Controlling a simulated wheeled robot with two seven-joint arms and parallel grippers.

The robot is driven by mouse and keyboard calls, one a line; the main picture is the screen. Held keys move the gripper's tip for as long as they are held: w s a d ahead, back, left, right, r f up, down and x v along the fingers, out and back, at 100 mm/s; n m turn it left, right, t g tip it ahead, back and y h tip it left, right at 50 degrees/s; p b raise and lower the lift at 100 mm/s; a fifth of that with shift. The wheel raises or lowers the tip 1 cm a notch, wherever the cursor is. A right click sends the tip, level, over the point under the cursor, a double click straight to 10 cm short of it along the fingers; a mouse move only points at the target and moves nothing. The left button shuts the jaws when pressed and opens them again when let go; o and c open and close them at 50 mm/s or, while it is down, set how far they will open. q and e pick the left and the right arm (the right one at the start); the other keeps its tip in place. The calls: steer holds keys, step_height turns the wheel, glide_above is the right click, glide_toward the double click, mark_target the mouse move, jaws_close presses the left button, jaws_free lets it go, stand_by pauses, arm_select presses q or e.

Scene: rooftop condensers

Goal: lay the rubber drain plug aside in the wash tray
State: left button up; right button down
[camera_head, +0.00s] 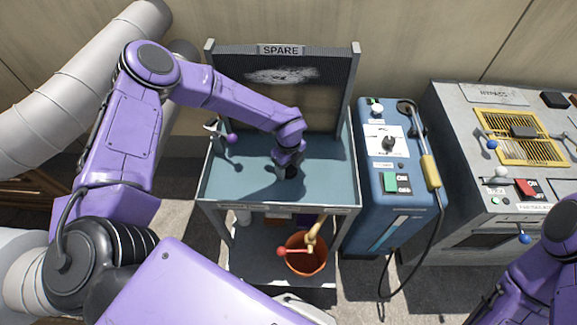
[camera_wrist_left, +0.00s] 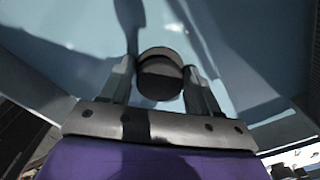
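The wash tray (camera_head: 235,182) is the blue-grey top of a cart with a raised rim. My left gripper (camera_head: 289,168) points down over the middle of the tray. In the left wrist view the rubber drain plug (camera_wrist_left: 160,75), a short black round piece, sits between the two fingertips of the left gripper (camera_wrist_left: 160,82). The fingers appear to press on both its sides. In the head view the plug is mostly hidden under the gripper. I cannot tell whether it touches the tray floor. My right arm shows at the lower right, but its gripper is out of view.
A dark finned panel marked SPARE (camera_head: 325,90) stands at the tray's back. A purple-knobbed lever (camera_head: 231,139) is at its left. An orange bucket (camera_head: 306,262) sits on the shelf below. A blue control unit (camera_head: 385,215) stands to the right. The tray's left and right sides are clear.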

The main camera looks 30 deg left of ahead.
arm_select(q)
steer(key=shift+o, duration=1.1)
steer(key=shift+r, duration=0.1)
step_height(320, 180, up, 12)
steer(key=shift+r, duration=0.15)
